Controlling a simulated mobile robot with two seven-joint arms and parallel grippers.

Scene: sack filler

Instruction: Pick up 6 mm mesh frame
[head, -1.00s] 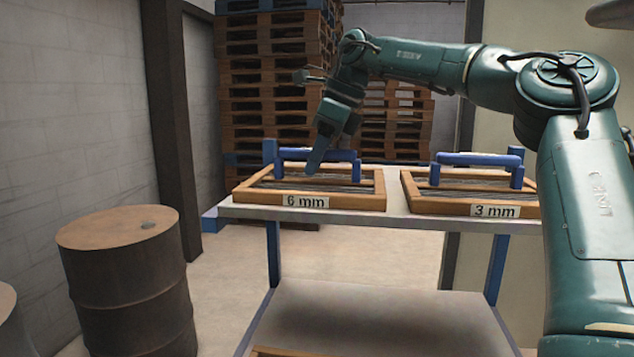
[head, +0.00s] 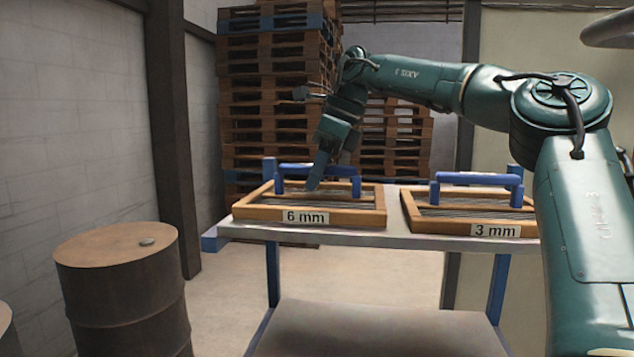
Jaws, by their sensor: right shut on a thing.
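The 6 mm mesh frame (head: 250,214) is a wooden frame with wire mesh, a white "6 mm" label on its front and a blue handle (head: 292,169) across its top. It lies flat at the left of the table's upper shelf. My right gripper (head: 316,178) points down at the middle of this handle and is shut on it. The fingers partly cover the handle, so the exact grip is hard to see. My left gripper is not in view.
A like frame labelled "3 mm" (head: 437,228) lies to the right on the same shelf (head: 392,236), a small gap away. A rusty drum (head: 120,300) stands at left. Stacked pallets (head: 265,100) stand behind. The visible lower shelf (head: 380,325) looks bare.

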